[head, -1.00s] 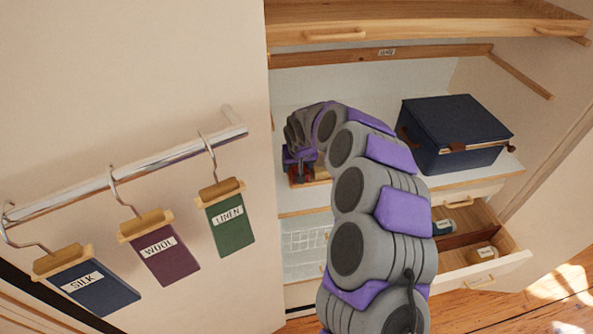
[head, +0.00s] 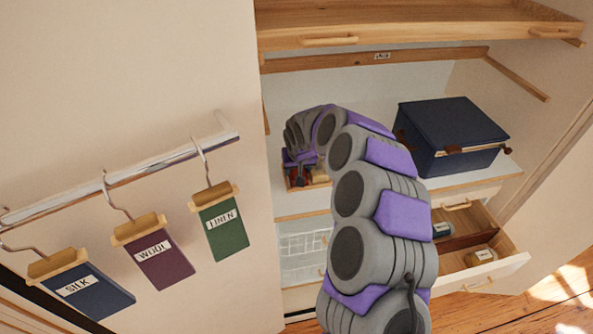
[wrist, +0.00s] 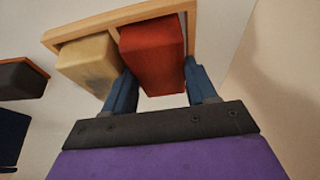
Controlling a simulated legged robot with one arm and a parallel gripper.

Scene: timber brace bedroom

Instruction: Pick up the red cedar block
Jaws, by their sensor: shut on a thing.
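The red cedar block (wrist: 152,55) is between the two blue fingers of my gripper (wrist: 161,88) in the wrist view, and the gripper is shut on it. It sits in or just over a light wooden tray (wrist: 110,20), beside a pale block (wrist: 88,62); I cannot tell if it is clear of the tray's floor. In the head view my gripper (head: 299,170) is at the tray (head: 291,186) on the wardrobe shelf. My own arm hides part of the tray there.
A dark blue box (head: 452,135) stands right of my arm on the shelf (head: 460,178). An open drawer (head: 498,268) is below it. A wooden upper shelf (head: 420,30) is above. Labelled fabric samples hang from a rail (head: 130,178) at the left.

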